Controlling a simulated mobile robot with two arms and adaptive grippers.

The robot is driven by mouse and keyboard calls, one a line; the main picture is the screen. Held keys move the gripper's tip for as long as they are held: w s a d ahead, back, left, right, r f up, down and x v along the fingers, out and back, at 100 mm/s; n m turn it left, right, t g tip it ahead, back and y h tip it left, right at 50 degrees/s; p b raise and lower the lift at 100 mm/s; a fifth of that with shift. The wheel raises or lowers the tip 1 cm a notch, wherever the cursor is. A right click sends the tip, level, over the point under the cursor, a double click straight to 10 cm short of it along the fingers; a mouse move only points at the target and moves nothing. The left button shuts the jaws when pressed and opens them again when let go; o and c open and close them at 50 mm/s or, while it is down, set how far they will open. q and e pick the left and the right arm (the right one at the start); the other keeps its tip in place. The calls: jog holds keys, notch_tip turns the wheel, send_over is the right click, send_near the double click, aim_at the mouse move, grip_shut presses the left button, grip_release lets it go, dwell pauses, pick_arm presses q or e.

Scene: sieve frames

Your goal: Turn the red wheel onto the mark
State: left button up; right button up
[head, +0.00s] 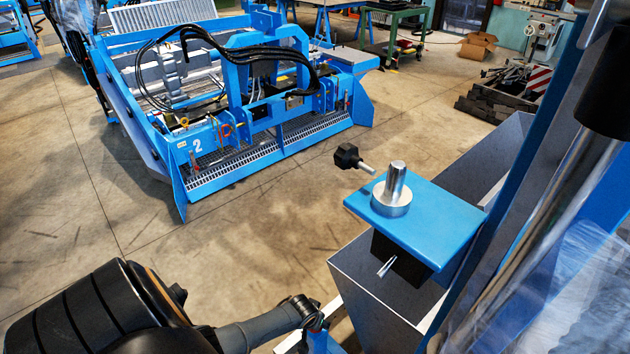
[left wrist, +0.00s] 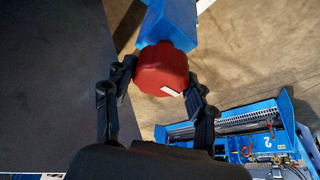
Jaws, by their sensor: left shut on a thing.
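The red wheel (left wrist: 160,68) is a lobed knob in the left wrist view, with a short white stripe on its lower right face. A blue part (left wrist: 167,22) stands right behind it. My left gripper (left wrist: 158,78) has one black finger on each side of the wheel and is shut on it. In the head view my left arm comes in from the lower left; the red wheel does not show there. I cannot make out a separate mark beside the wheel. My right gripper is in neither view.
A blue plate (head: 440,222) with a metal post (head: 396,183) juts over a grey beam (head: 350,275) at the right. A black knob (head: 347,157) sticks out beside it. A large blue machine (head: 290,145) stands farther back. The floor between is clear.

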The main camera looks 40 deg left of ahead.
pick_arm(q)
jog(key=o, duration=1.2)
jog(key=v, duration=1.2)
